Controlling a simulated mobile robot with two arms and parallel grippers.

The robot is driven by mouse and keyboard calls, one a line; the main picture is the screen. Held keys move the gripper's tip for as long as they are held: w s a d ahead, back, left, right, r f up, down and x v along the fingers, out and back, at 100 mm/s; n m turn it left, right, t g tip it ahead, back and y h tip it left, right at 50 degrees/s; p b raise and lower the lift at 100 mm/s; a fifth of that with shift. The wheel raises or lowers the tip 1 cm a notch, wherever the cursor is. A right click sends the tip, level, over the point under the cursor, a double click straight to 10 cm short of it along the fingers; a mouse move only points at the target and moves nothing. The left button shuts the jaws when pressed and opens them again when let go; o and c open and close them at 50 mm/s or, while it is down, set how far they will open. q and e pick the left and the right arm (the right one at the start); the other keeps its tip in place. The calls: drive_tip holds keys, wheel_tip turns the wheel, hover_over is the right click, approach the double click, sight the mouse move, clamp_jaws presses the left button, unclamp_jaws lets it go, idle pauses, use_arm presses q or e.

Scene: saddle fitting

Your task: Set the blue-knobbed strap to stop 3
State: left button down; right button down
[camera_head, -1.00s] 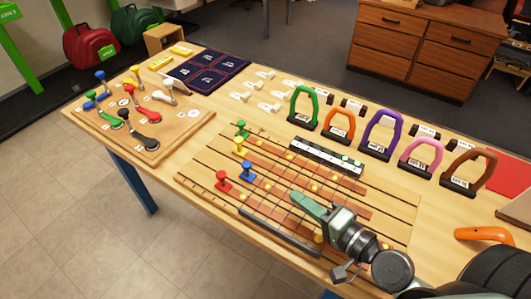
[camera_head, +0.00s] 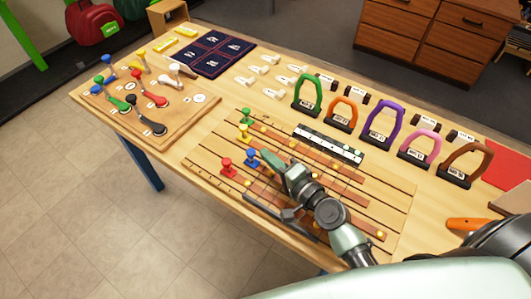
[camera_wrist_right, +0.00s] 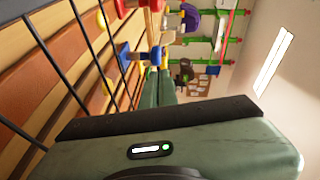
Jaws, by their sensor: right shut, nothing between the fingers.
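The strap board (camera_head: 200,172) lies on the table with several brown straps in lanes crossed by thin dark bars. The blue knob (camera_head: 252,157) stands upright on its strap near the left part of the board, right of the red knob (camera_head: 227,167) and below the yellow knob (camera_head: 244,132). The green knob (camera_head: 246,115) is farthest back. My right gripper (camera_head: 267,160) is shut and empty, its tips just right of the blue knob; I cannot tell if they touch it. In the wrist view the closed fingers (camera_wrist_right: 157,88) point toward a blue knob (camera_wrist_right: 157,55). The left gripper is not in view.
A black-and-white strip (camera_head: 328,145) lies behind the board. Several coloured handles, such as the green one (camera_head: 309,93), stand along the back. A lever board (camera_head: 185,121) lies at the left. A dark rail (camera_head: 265,207) runs along the front of the strap board.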

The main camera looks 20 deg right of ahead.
drive_tip(key=shift+w+a+f, duration=0.15)
drive_tip(key=shift+w+a, duration=0.05)
drive_tip(key=shift+a, duration=0.2)
